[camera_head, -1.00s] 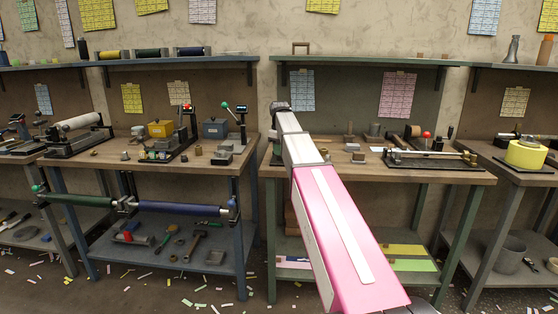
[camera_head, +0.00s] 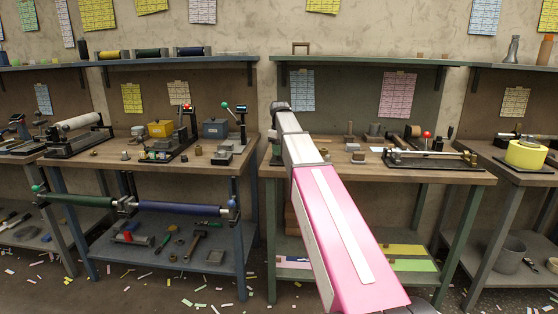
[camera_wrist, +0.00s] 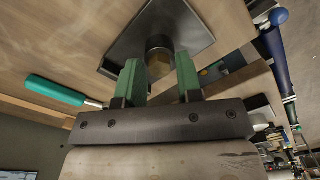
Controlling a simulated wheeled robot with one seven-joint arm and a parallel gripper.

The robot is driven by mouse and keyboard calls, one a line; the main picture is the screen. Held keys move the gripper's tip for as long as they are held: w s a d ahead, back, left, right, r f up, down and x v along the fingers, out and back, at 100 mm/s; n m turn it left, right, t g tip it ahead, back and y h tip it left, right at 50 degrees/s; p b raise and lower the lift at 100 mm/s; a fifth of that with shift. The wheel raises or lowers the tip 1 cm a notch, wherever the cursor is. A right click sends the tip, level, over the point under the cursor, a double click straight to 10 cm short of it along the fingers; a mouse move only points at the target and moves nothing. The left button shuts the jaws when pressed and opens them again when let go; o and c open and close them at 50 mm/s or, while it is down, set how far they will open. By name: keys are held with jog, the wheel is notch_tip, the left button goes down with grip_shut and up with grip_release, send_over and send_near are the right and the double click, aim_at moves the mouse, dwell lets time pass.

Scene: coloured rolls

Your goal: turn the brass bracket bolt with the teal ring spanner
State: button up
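In the wrist view, my gripper (camera_wrist: 159,78) has two green fingers standing apart. A brass-coloured bolt head (camera_wrist: 159,64) with a darker round part above it shows in the gap between them. I cannot tell whether the fingers touch it. Behind it is a dark square plate (camera_wrist: 198,38). A teal-handled tool (camera_wrist: 56,90) lies left of the fingers, its thin metal shaft pointing toward the left finger. Its far end is hidden, so I cannot tell whether it is the ring spanner. In the head view, my arm covers this spot and the fingers do not show.
A blue-legged bench (camera_head: 100,160) stands left, beyond a gap.

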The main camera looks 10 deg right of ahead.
jog(key=shift+r, duration=0.1)
jog(key=shift+r, duration=3.4)
jog(key=shift+s, duration=0.1)
